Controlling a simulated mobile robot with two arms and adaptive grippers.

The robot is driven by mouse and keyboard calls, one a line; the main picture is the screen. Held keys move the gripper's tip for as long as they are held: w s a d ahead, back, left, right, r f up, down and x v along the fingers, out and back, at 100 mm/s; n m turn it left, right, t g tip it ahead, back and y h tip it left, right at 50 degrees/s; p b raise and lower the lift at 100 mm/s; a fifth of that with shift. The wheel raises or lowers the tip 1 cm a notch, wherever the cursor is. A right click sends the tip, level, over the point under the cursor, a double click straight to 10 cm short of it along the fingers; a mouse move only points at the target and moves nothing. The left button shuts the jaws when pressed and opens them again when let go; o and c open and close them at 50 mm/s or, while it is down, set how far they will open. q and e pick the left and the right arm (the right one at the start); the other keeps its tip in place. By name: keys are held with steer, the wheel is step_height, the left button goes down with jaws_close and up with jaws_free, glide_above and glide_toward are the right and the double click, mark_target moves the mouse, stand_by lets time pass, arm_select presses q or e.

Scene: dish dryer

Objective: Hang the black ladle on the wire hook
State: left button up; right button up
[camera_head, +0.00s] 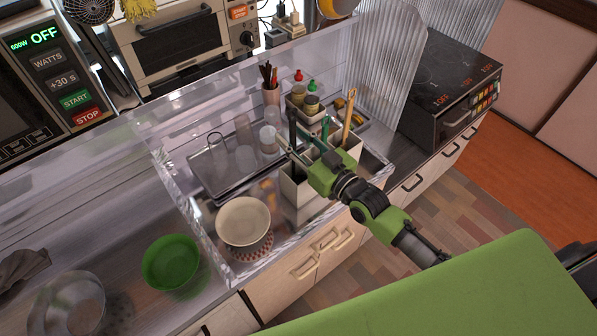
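A black upright handle (292,126), probably the ladle's, stands in a white utensil holder (294,190) in the clear dish dryer; its lower end is hidden inside. My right gripper (287,138) reaches in from the right over the holder. Its thin fingers appear spread, with the black handle at or between their tips; I cannot tell whether they touch it. I cannot make out the wire hook. My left gripper is not in view.
A green handle (324,130) and a wooden handle (348,116) stand close beside the black one. A white bowl (243,222) sits in the dryer, and a green bowl (171,262) is left of it. A ribbed clear panel (385,65) rises at the dryer's right.

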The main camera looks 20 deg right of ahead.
mark_target(293, 110)
jaws_close()
step_height(293, 110, up, 10)
steer(key=shift+r+b, duration=0.1)
steer(key=shift+b, duration=0.4)
